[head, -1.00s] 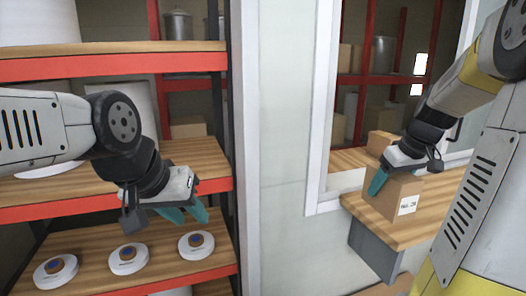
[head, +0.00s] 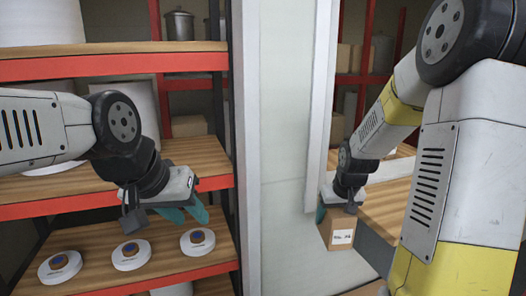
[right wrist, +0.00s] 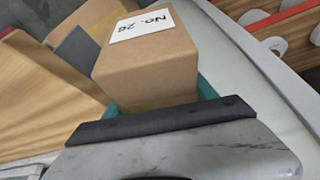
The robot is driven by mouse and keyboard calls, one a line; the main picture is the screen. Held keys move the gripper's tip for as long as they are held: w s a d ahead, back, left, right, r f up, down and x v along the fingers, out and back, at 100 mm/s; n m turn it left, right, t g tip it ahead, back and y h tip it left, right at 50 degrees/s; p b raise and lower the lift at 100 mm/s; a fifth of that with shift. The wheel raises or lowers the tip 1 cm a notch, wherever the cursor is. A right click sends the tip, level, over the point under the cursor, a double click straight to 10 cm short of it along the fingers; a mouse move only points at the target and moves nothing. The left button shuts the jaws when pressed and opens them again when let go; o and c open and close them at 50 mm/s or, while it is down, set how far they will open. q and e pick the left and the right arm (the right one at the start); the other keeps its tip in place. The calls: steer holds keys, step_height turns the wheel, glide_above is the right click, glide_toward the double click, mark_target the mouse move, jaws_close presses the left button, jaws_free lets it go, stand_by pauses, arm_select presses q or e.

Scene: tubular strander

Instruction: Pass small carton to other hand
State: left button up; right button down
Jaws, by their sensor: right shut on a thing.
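A red-edged wooden shelf (head: 180,262) with several white round discs (head: 130,255) stands behind my left gripper. A pale wall and window frame (head: 275,130) stand between the arms. A wooden counter (head: 388,205) lies right of the carton.

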steer(key=w+a+f+m, duration=0.1)
steer(key=w+a+f, duration=0.1)
steer(key=a+f, duration=0.3)
steer(key=shift+a+f, duration=0.2)
steer(key=shift+f, duration=0.25)
steer(key=shift+r, duration=0.1)
steer(key=shift+w, duration=0.1)
